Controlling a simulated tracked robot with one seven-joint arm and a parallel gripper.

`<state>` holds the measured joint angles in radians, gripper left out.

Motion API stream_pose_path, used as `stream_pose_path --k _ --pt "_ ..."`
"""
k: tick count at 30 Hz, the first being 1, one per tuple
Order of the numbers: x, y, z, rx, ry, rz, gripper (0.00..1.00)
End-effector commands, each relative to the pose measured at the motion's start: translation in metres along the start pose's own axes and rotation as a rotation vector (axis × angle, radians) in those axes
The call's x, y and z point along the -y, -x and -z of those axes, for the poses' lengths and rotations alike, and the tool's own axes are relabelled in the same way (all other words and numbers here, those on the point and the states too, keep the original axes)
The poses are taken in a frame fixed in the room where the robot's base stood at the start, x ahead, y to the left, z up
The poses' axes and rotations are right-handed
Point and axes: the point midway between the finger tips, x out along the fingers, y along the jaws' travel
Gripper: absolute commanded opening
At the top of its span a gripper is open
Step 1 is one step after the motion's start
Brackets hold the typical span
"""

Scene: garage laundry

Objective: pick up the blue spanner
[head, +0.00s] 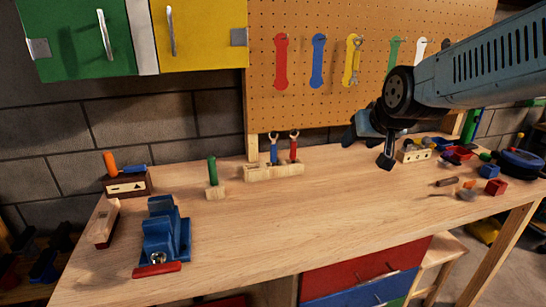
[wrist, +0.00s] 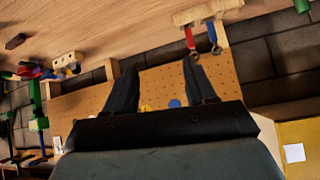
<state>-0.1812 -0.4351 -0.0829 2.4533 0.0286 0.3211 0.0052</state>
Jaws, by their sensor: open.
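The blue spanner (head: 274,153) stands upright in a wooden block (head: 262,173) at the back of the workbench, its open jaw up. A red spanner (head: 293,149) stands just right of it in the same block. In the wrist view, which is upside down, the blue spanner (wrist: 212,34) and red spanner (wrist: 190,38) show at the top, beyond one finger. My gripper (head: 370,148) is open and empty above the bench, to the right of the block and apart from it. Its two spread fingers also show in the wrist view (wrist: 162,82).
A green-handled tool (head: 212,171) stands in a small block to the left. A blue vise (head: 162,235) sits at the front left. The pegboard (head: 370,60) behind has coloured spanner shapes. Small parts crowd the right end; the bench middle (head: 330,215) is clear.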

Motion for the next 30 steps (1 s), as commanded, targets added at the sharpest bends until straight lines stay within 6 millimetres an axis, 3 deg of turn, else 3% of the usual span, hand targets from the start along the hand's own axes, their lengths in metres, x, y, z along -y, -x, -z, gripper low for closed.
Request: stream_pose_path --k 1,6,15,24,30 --pt "0.006 -0.018 0.009 -0.026 0.006 0.012 0.55" --pt "0.027 -0.068 0.043 -0.155 0.016 0.042 0.55" --pt "0.073 -0.148 0.081 -0.388 0.048 0.085 0.55" --pt "0.125 -0.209 0.092 -0.620 0.098 0.127 0.55" --pt "0.149 -0.227 0.089 -0.725 0.126 0.149 0.55"
